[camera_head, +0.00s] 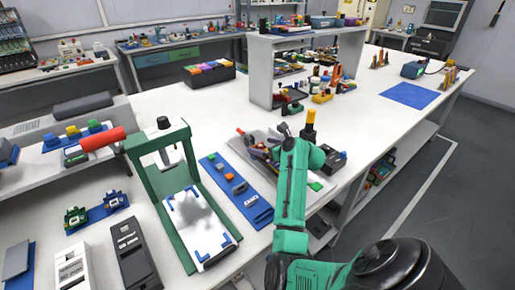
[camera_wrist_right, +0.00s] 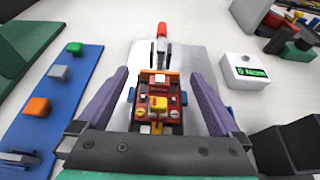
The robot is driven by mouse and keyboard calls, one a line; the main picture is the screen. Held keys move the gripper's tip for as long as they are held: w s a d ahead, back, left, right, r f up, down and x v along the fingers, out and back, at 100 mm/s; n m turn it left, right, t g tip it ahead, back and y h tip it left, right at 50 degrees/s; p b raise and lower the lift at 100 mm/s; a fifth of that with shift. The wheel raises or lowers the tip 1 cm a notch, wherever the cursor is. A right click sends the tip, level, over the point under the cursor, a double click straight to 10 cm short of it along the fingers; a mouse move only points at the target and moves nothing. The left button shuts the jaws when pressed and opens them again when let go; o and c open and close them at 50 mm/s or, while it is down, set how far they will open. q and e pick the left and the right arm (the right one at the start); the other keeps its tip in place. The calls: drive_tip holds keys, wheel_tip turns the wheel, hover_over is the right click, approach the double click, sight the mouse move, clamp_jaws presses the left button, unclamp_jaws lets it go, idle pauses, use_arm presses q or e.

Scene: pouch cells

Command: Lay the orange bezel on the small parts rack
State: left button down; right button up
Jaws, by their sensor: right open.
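My right gripper (camera_head: 264,146) hangs over a pale tray or plate on the white table. In the right wrist view its two purple fingers (camera_wrist_right: 160,78) are spread, one on each side of a red and dark device with a yellow piece (camera_wrist_right: 158,102). An orange strip (camera_wrist_right: 158,75) lies across the far end of that device; I cannot tell whether it is the bezel. A blue strip-shaped rack (camera_head: 258,213) lies left of the gripper with small parts on it. One orange block (camera_wrist_right: 36,107) sits on it. My left gripper is not seen.
A green press-like frame (camera_head: 135,160) stands left of the blue rack. A white box with a green display (camera_wrist_right: 246,71) is right of the fingers. A red-tipped tool (camera_wrist_right: 162,34) lies beyond them. A white shelf (camera_head: 262,70) stands behind.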

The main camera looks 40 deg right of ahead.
drive_tip(key=shift+x, duration=1.05)
drive_tip(key=shift+s, duration=0.1)
drive_tip(key=c, duration=1.4)
drive_tip(key=shift+o, duration=0.2)
drive_tip(key=shift+r, duration=0.1)
